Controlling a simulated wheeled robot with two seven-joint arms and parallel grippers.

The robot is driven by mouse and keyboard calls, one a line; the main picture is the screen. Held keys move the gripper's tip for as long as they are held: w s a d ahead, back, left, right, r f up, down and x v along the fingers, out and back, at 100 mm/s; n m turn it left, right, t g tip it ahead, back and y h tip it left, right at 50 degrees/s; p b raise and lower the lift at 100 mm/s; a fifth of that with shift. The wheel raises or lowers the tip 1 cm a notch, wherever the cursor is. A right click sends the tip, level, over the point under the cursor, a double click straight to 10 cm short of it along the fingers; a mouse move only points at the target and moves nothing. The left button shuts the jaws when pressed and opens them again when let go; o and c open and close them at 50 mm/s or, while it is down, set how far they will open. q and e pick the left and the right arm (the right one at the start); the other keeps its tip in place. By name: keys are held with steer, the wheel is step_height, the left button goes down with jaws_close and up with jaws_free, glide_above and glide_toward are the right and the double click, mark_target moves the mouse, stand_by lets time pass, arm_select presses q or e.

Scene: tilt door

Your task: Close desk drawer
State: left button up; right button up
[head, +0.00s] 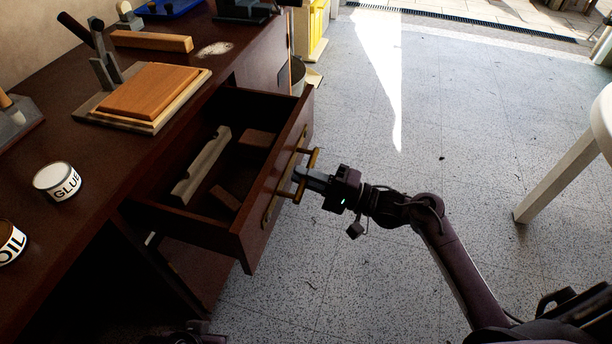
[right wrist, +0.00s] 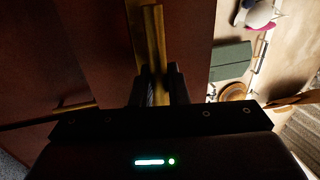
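The desk drawer (head: 262,217) is pulled well out of the dark wooden desk (head: 110,190). Its brass handle (head: 298,192) is a bar on the drawer's front face. My right gripper (head: 304,179) reaches the handle from the right. In the right wrist view, the handle (right wrist: 152,38) passes between the two fingers of my right gripper (right wrist: 160,88), which look closed on it. The drawer holds a pale grooved wooden piece (head: 202,165) and small wooden blocks (head: 257,139).
On the desk top are a glue can (head: 58,181), an oil can (head: 10,243), a wooden board (head: 150,90) and a wooden bar (head: 152,41). A white stool or table (head: 560,185) stands at the right. The speckled floor between is clear.

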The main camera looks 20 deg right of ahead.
mark_target(215, 173)
jaws_close()
steer(key=shift+a, duration=0.1)
